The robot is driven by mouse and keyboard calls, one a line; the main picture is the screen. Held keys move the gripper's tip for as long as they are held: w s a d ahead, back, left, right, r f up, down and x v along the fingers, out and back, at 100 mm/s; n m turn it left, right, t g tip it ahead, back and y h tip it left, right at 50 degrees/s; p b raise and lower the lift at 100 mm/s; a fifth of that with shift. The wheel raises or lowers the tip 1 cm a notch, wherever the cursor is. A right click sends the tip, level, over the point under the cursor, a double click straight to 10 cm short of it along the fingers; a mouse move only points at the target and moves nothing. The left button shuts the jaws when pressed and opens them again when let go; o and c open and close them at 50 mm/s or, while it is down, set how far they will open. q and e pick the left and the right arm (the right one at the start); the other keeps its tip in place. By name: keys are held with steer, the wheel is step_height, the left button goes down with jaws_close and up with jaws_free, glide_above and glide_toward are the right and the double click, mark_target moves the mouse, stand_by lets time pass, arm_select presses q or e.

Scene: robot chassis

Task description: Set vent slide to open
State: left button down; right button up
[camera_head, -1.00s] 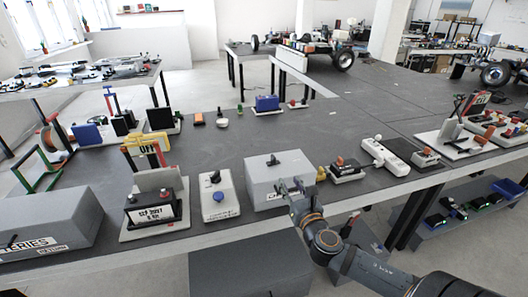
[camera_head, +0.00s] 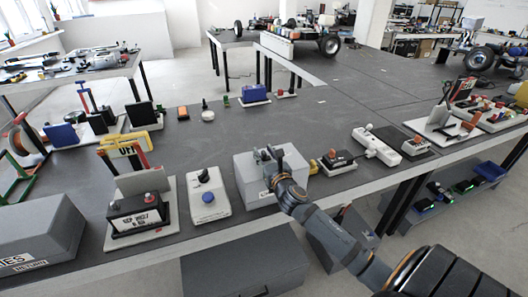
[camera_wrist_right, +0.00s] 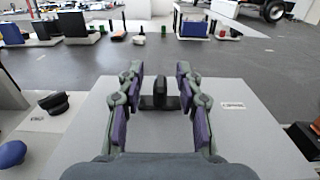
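The vent slide appears to be the small black knob (camera_wrist_right: 185,93) on a dark base on top of a grey box (camera_wrist_right: 258,135). The box (camera_head: 243,181) stands near the front edge of the table in the head view. My right gripper (camera_head: 266,154) reaches over the top of the box from the front. In the right wrist view its fingers (camera_wrist_right: 160,78) are spread, with the knob between or just beyond them. I cannot tell whether they touch it. A small white label lies right of the knob. My left gripper is not in view.
Left of the box is a white panel with a black knob and blue button (camera_head: 208,197). Right of it are a yellow object (camera_head: 313,168) and a black block with an orange top (camera_head: 335,160). A white power strip (camera_head: 376,145) lies farther right.

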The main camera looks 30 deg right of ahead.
steer(key=shift+w+f, duration=0.1)
steer(key=shift+w, duration=0.2)
steer(key=c, duration=0.3)
steer(key=shift+s, duration=0.1)
jaws_close()
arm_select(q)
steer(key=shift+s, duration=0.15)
arm_select(e)
steer(key=shift+d, duration=0.1)
